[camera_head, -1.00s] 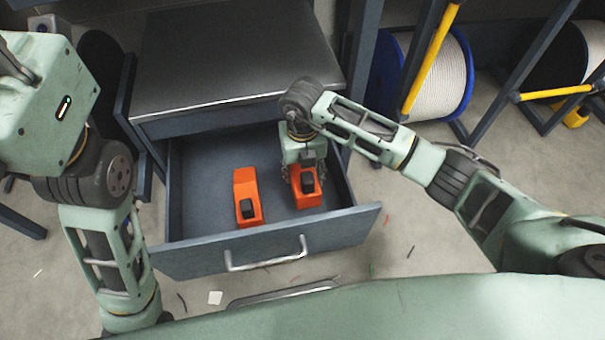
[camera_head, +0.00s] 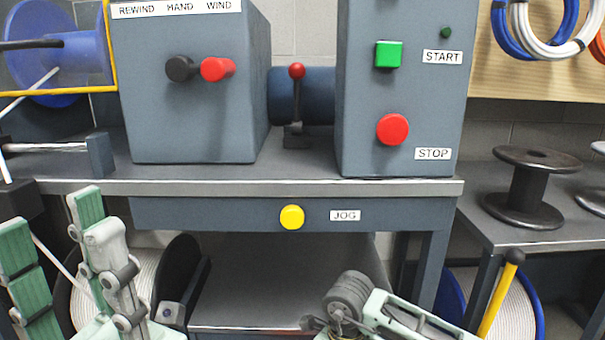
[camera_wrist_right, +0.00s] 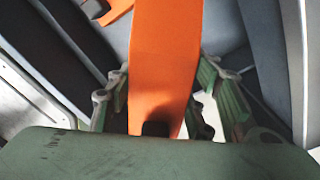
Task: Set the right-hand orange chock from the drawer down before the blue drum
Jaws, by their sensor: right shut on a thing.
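In the right wrist view an orange chock (camera_wrist_right: 165,50) fills the middle, between the two fingers of my right gripper (camera_wrist_right: 160,92), which is shut on it. Whether the chock touches the drawer floor cannot be told. Part of the other orange chock (camera_wrist_right: 117,9) shows at the top left. In the head view a blue-rimmed drum (camera_head: 537,310) wound with white line stands low at the right, partly hidden by a yellow bar and a table leg. My left gripper (camera_head: 57,225) is open and empty at the lower left. The right gripper's fingers are out of the head view.
A bench (camera_head: 300,188) with grey control boxes spans the head view, its yellow jog button (camera_head: 292,217) on the front. A cabinet top (camera_head: 280,275) lies below it. A side table (camera_head: 500,225) at the right carries a black spool (camera_head: 525,190). The drawer is outside the head view.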

